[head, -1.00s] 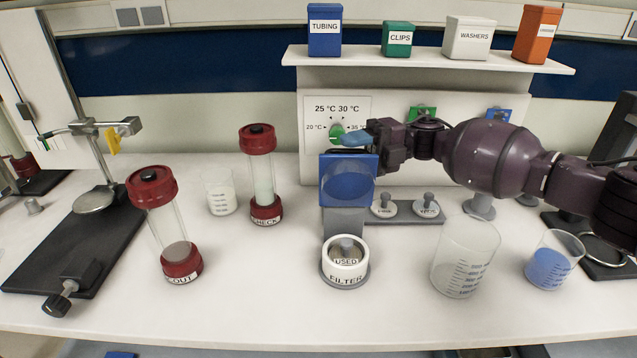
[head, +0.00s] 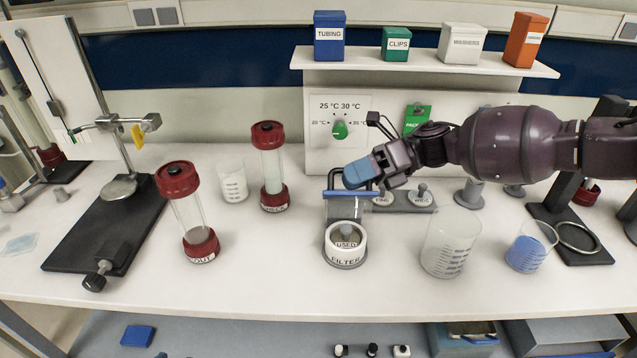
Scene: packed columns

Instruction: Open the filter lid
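The filter (head: 345,256) is a round white cup labelled FILTER on a grey base, with a grey-knobbed piece marked USED (head: 347,238) inside it. The blue lid (head: 350,194) stands up behind the cup and shows almost edge-on as a narrow blue bar, with a thin dark loop above it. The cup's top is uncovered. My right gripper (head: 366,171), with blue fingertips, is at the lid's upper edge. It overlaps the loop; I cannot tell whether it touches or grips it. My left gripper is not in view.
Two red-capped columns (head: 189,212) (head: 270,168) stand to the left. A clear beaker (head: 445,247) and a beaker of blue liquid (head: 528,250) stand to the right. A shelf (head: 430,65) with labelled boxes is behind. The bench front is clear.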

